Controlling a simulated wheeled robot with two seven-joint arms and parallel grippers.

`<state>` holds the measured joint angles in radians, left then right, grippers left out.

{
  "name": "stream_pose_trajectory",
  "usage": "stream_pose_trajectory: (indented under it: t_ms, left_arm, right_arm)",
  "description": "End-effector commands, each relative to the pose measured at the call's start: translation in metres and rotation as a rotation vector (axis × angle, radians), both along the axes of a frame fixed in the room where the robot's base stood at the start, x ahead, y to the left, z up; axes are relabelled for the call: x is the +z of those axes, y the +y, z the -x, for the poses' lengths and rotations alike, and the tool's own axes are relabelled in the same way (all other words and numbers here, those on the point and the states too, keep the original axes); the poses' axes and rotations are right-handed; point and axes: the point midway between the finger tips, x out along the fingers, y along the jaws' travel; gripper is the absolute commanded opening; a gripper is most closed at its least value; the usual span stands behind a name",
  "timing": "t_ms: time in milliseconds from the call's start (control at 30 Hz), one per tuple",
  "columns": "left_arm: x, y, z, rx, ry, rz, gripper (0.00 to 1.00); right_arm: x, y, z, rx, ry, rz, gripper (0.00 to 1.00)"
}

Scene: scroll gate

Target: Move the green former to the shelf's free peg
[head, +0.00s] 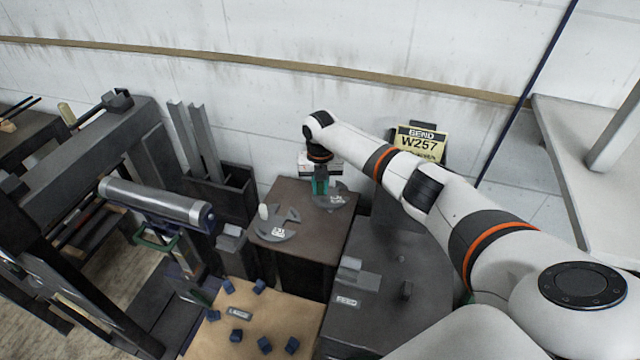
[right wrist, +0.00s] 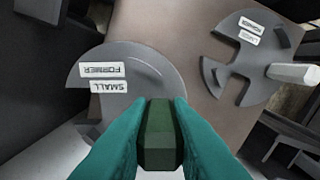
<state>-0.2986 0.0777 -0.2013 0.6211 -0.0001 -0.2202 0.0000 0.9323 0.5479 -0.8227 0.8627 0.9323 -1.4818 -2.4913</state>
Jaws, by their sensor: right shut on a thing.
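My right gripper (head: 320,188) has its teal fingers shut on a dark green handle (right wrist: 158,135). In the right wrist view the handle stands in front of a grey notched disc (right wrist: 120,75) labelled "SMALL FORMER", and it seems to belong to it. This disc also shows under the gripper in the head view (head: 332,201), at the back right of the brown table (head: 320,228). I cannot tell whether it touches the tabletop. A second labelled grey former (head: 285,235) with a white handle (head: 263,211) lies to its left. I cannot make out a free peg. My left gripper is not in view.
A dark machine with a grey roller (head: 155,200) stands left. A tan board (head: 220,340) with several blue blocks is in front, beside a dark grey surface (head: 390,310). A yellow "W257" sign (head: 422,143) stands behind my right arm. The wall is close behind.

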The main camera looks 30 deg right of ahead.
Motion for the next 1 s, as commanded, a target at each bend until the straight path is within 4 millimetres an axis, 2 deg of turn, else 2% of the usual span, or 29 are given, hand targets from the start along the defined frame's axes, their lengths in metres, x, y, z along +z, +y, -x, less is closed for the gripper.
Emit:
stream_pose_trajectory:
  t_ms: [600,800,1000]
  left_arm:
    - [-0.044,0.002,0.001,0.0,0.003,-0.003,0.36]
    - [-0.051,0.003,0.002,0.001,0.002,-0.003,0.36]
    - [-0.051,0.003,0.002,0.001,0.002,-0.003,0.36]
  right_arm:
    - [-0.051,0.0,-0.001,-0.002,-0.004,0.0,0.0]
    - [-0.059,0.0,-0.001,-0.002,-0.003,-0.001,0.0]
    - [-0.059,0.0,-0.001,-0.002,-0.003,-0.001,0.0]
